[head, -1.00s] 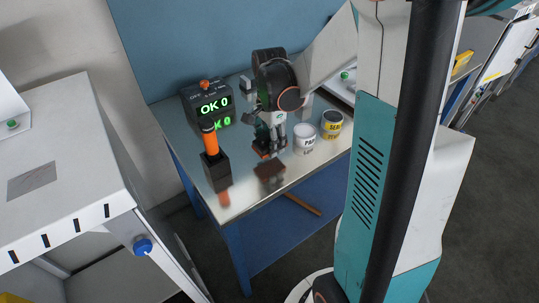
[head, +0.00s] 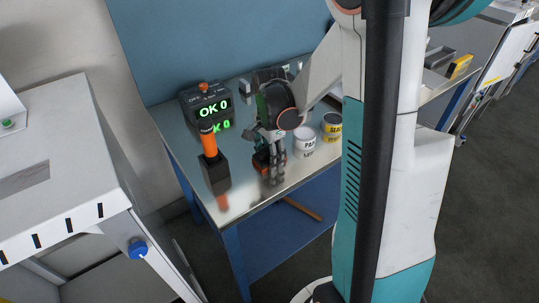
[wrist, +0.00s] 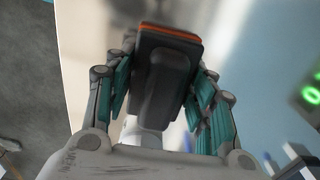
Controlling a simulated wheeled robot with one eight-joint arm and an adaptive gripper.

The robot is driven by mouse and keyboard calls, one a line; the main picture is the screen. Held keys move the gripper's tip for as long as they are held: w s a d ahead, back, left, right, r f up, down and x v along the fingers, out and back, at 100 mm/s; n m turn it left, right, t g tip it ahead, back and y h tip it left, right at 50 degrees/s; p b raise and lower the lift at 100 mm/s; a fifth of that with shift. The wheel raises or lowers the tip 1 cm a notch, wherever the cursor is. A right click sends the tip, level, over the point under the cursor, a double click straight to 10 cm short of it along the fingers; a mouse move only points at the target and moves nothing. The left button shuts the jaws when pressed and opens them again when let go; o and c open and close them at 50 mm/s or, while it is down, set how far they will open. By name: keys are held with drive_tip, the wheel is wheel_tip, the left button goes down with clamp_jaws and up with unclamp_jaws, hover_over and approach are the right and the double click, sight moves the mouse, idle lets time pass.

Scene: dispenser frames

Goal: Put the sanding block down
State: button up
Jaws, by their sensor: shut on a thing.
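The sanding block (head: 261,161), dark with an orange edge, is in my gripper (head: 270,163) low over the front part of the reflective bench top (head: 233,191). In the wrist view the sanding block (wrist: 165,84) lies between both fingers of my gripper (wrist: 167,72), which are shut on its sides. The head view has it very close to the bench surface; I cannot tell whether it touches. The fingers hide part of it.
A black holder with an orange-handled tool (head: 214,172) stands left of my gripper. Behind it is a box with a green "OK 0" display (head: 207,107). A white paint can (head: 304,143) and a yellow-banded can (head: 331,127) stand close on the right. The bench's front edge is near.

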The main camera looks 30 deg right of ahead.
drive_tip(key=shift+s+f, duration=0.15)
drive_tip(key=shift+f, duration=0.2)
drive_tip(key=o, duration=1.1)
drive_tip(key=shift+f, duration=0.1)
wheel_tip(320, 180, up, 13)
drive_tip(key=p, duration=0.5)
drive_tip(key=shift+w, duration=0.2)
